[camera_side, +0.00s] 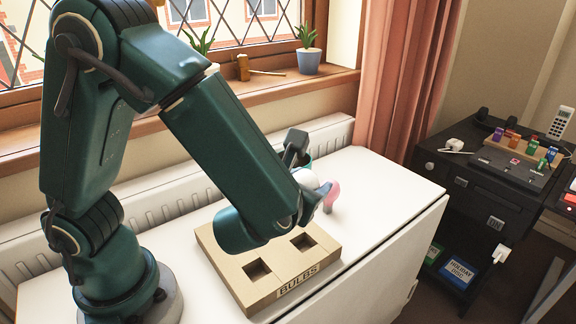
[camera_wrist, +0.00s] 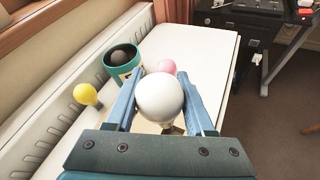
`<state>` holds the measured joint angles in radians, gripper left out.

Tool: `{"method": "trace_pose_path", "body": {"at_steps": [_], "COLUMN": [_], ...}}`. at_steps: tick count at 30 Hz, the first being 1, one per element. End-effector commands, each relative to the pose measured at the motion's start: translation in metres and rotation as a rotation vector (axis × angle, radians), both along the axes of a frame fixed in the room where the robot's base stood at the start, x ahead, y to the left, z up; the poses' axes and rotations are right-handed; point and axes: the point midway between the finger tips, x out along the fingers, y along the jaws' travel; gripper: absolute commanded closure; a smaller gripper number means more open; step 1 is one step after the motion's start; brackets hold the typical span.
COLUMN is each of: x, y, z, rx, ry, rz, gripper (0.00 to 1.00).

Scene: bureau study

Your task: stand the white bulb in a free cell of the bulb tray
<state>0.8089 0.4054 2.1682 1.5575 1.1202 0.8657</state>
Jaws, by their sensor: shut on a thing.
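The white bulb (camera_wrist: 160,98) is between the two blue fingers of my gripper (camera_wrist: 161,84), which is shut on it. In the side view the white bulb (camera_side: 309,179) is partly hidden by my gripper (camera_side: 312,196). The tan bulb tray (camera_side: 325,258), labelled BULBS, lies on the white table under my arm. Two of its square cells show empty, a front one (camera_side: 257,270) and a right one (camera_side: 303,242); my arm hides the rest of the tray. The bulb appears above the tray's far side; its exact height is unclear.
A yellow bulb (camera_wrist: 86,94) is at the left in the wrist view, near a teal cup (camera_wrist: 133,69) holding a dark round thing. The white tabletop (camera_side: 390,190) is clear on the right.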

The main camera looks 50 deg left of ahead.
Motion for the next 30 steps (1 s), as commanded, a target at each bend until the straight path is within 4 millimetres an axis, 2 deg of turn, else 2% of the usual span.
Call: {"method": "trace_pose_path", "body": {"at_steps": [18,30], "x": [0.000,0.000], "y": [-0.002,-0.002], "z": [-0.049,-0.059], "rx": [0.002,-0.001], "ry": [0.004,0.001], "rz": [-0.007,-0.007], "gripper": [1.00,1.00]}}
